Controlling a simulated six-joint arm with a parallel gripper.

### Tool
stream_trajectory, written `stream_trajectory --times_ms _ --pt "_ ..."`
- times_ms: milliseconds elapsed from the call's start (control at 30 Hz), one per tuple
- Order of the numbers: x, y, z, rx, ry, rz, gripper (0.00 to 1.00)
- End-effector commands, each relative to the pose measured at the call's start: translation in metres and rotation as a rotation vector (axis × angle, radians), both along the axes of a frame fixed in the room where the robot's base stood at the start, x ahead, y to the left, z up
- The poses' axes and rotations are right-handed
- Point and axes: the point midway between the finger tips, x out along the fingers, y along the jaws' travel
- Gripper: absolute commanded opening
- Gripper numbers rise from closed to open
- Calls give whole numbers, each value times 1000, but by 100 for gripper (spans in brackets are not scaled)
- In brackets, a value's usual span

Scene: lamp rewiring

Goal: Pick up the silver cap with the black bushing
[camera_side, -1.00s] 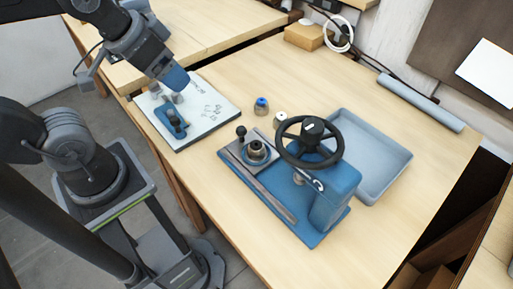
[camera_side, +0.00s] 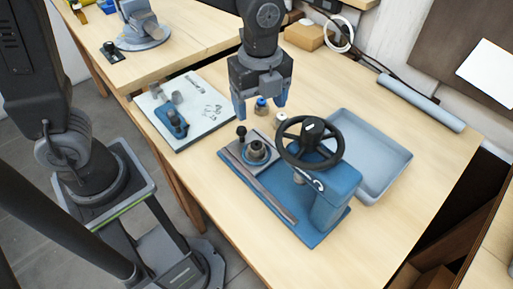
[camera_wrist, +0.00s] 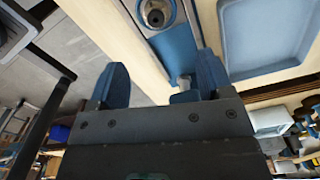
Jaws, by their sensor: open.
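The silver cap with a dark centre (camera_side: 281,116) stands on the bench behind the blue press, in the side view. A second small metal cap with a blue top (camera_side: 261,106) stands just left of it. My gripper (camera_side: 260,103) is open and points down, with the blue-topped cap showing between its fingertips in the side view. The silver cap is just right of and below the right fingertip in that picture. My gripper's height above the bench is hard to judge. In the wrist view the open fingers (camera_wrist: 162,68) show, but I cannot make out either cap there.
A blue press with a black handwheel (camera_side: 309,143) stands close in front of the caps. A grey-blue tray (camera_side: 393,178) lies to its right, apparently empty. A white board (camera_side: 205,127) with a blue fixture lies left. The bench's front right is clear.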

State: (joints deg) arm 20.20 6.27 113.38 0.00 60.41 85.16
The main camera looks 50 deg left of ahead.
Motion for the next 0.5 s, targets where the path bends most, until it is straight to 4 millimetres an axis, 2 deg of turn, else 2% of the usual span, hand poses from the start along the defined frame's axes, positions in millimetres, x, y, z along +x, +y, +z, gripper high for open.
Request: stream_trajectory --times_ms 100,233,333,500 --pt "-1 1 -25 2 6 2 73" --pt "-2 1 -49 1 5 4 73" --pt "-1 1 -62 1 2 5 73" --pt "-2 1 -72 0 1 5 73"
